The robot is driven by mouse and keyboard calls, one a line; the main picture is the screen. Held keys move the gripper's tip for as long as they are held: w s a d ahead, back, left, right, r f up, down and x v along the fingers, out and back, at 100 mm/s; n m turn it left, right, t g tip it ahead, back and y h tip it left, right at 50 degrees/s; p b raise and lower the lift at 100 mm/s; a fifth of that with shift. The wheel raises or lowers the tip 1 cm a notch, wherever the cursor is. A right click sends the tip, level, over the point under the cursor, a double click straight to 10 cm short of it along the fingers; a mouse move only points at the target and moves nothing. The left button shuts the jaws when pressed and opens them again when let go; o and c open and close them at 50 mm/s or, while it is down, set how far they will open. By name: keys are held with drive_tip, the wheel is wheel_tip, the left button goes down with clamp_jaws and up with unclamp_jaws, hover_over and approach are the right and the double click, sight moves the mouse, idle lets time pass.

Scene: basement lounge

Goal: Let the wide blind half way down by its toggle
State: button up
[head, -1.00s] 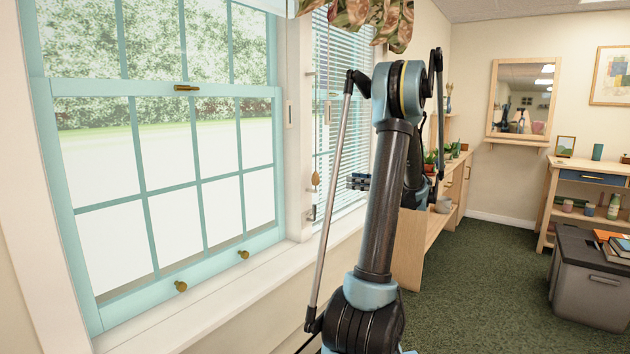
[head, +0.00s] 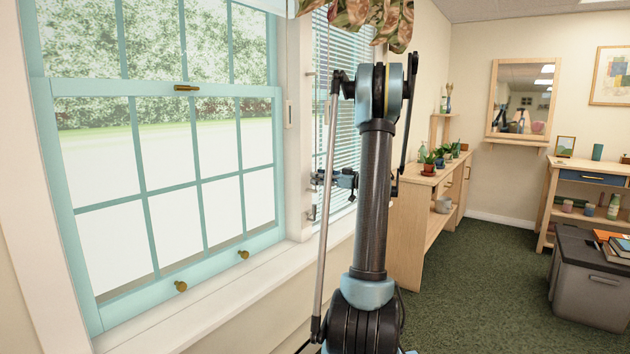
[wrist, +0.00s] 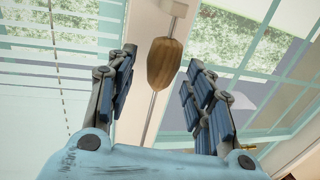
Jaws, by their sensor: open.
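A brown wooden toggle (wrist: 165,62) hangs on a thin pale cord in the wrist view, between the two spread fingers and near the level of their tips. My gripper (wrist: 160,75) is open around it, with a visible gap on both sides. In the head view my gripper (head: 320,179) is at the post between the two windows, and the toggle is hidden there. A slatted blind (head: 342,110) covers the right window, partly behind my arm. The pale lower edge of another covering (head: 292,8) shows at the top of the left window.
The teal sash window (head: 160,150) with brass knobs fills the left, above a white sill (head: 200,310). Small cleats (head: 311,213) sit on the post. Leafy fabric (head: 370,15) hangs above my arm. A wooden shelf unit (head: 420,220) with plants stands beyond.

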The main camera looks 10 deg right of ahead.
drive_tip(key=shift+x, duration=1.1)
clamp_jaws()
wheel_tip(320, 180, up, 18)
drive_tip(key=shift+w+d+f, duration=0.1)
drive_tip(key=shift+f, duration=0.1)
unclamp_jaws()
drive_tip(key=v, duration=1.2)
